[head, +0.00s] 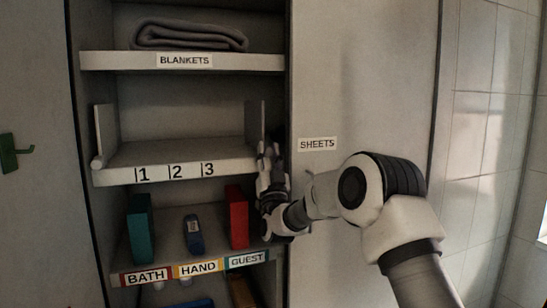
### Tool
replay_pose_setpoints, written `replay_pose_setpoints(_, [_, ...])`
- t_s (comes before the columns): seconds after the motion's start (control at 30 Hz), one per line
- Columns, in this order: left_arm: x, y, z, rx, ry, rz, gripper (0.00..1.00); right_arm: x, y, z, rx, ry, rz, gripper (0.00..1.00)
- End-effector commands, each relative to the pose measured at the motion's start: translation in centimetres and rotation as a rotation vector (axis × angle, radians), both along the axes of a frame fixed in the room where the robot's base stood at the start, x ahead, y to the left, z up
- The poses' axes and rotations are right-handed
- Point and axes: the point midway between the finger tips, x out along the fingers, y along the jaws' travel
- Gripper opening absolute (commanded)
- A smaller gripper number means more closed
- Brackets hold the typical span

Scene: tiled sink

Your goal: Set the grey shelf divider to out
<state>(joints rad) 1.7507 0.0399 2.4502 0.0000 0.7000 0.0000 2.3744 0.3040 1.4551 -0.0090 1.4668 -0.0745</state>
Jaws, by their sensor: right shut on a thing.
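The grey shelf divider (253,118) stands upright at the right end of the middle shelf (190,174), to the right of the mark 3. My right gripper (265,155) reaches in from the right and is shut on the divider at its front lower edge. The gripper's fingers hide the part they hold. My left gripper is not in view.
A paler upright panel (105,132) stands at the shelf's left end. A folded blanket (190,37) lies above. Teal (141,228), blue (193,233) and red (237,216) items stand below. A door marked SHEETS (317,144) is at the right.

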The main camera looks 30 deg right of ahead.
Motion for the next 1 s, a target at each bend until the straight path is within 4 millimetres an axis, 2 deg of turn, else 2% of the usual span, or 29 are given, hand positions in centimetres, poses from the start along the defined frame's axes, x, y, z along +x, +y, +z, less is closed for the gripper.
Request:
replay_pose_setpoints(0.03, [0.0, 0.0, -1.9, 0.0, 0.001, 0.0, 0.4, 0.2, 1.3, -0.9, -0.005, -0.005, 0.005, 0.0])
replay_pose_setpoints(0.1, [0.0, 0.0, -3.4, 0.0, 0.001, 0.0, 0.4, 0.6, 3.1, -1.0, -0.004, -0.005, 0.006, 0.0])
replay_pose_setpoints(0.3, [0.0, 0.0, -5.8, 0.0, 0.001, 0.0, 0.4, 1.7, 7.6, -0.6, -0.005, -0.004, 0.004, 0.0])
replay_pose_setpoints(0.43, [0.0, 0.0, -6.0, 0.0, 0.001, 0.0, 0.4, 2.0, 8.7, -0.2, -0.002, -0.002, 0.004, 0.0])
replay_pose_setpoints(0.7, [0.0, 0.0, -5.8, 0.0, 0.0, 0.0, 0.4, 2.0, 8.7, -0.1, -0.001, 0.0, 0.003, 0.0])
replay_pose_setpoints(0.73, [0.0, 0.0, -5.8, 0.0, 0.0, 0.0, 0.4, 2.0, 8.7, -0.1, -0.001, 0.0, 0.003, 0.34])
replay_pose_setpoints(0.77, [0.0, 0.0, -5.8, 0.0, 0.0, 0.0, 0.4, 2.0, 8.7, -0.1, -0.001, 0.0, 0.003, 0.37])
replay_pose_setpoints(1.0, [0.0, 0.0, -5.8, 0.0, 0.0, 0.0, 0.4, 2.0, 8.7, -0.1, -0.001, -0.001, 0.002, 0.37])
